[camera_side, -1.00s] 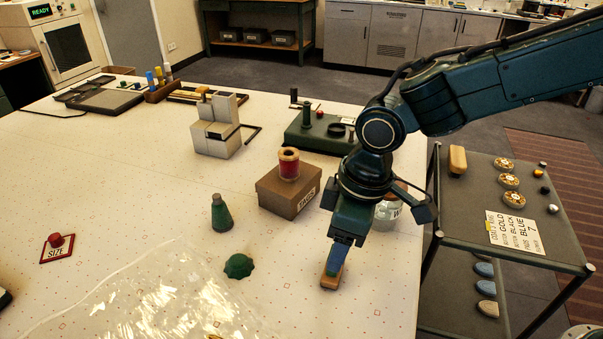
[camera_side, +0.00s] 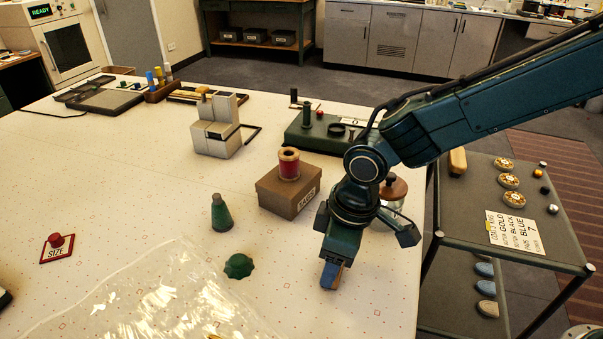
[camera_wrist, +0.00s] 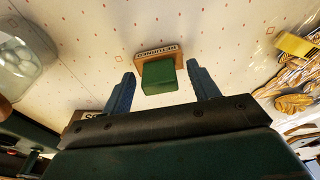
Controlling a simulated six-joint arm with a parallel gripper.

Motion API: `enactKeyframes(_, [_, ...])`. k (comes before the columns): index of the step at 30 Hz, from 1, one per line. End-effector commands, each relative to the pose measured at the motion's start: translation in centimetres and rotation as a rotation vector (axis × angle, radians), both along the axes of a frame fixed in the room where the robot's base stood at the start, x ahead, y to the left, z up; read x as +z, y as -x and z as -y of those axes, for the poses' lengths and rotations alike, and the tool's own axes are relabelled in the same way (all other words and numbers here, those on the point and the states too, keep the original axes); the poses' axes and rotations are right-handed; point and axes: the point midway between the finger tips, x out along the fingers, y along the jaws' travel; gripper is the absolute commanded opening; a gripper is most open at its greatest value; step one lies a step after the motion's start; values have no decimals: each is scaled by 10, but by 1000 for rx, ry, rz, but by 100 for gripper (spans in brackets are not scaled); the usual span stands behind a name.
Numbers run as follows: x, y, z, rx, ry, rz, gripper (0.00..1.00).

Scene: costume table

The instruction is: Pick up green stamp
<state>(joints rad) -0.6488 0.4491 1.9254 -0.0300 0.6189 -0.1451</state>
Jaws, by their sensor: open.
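The green stamp (camera_wrist: 158,75) shows in the wrist view, with a green block handle and a wooden, lettered base on the white patterned table. My gripper (camera_wrist: 160,88) is open, with one blue finger on each side of the stamp and a visible gap to each. Whether the fingertips are down beside the handle or still above it, I cannot tell. In the side view my gripper (camera_side: 331,276) is low over the table near its right edge, and it mostly hides the stamp there.
A brown box (camera_side: 288,192) with a red spool (camera_side: 289,165) stands behind my gripper, and a lidded glass jar (camera_side: 393,195) is close to its right. Clear plastic (camera_side: 140,300) lies at the front left.

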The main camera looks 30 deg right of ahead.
Motion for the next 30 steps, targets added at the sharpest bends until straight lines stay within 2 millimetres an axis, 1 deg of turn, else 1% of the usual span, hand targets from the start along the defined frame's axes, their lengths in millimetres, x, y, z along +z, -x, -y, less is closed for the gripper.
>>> enactKeyframes(2, [0, 0, 0, 0, 0, 0, 58])
enactKeyframes(3, [0, 0, 0, 0, 0, 0, 50])
enactKeyframes(5, [0, 0, 0, 0, 0, 0, 38])
enactKeyframes(9, [0, 0, 0, 0, 0, 0, 11])
enactKeyframes(17, [1, 0, 0, 0, -1, 1, 11])
enactKeyframes(22, [5, 0, 0, 0, -1, 1, 11])
enactKeyframes(26, [15, -1, 0, 0, -2, 2, 11])
enactKeyframes(30, [33, -1, 0, 0, -2, 3, 11])
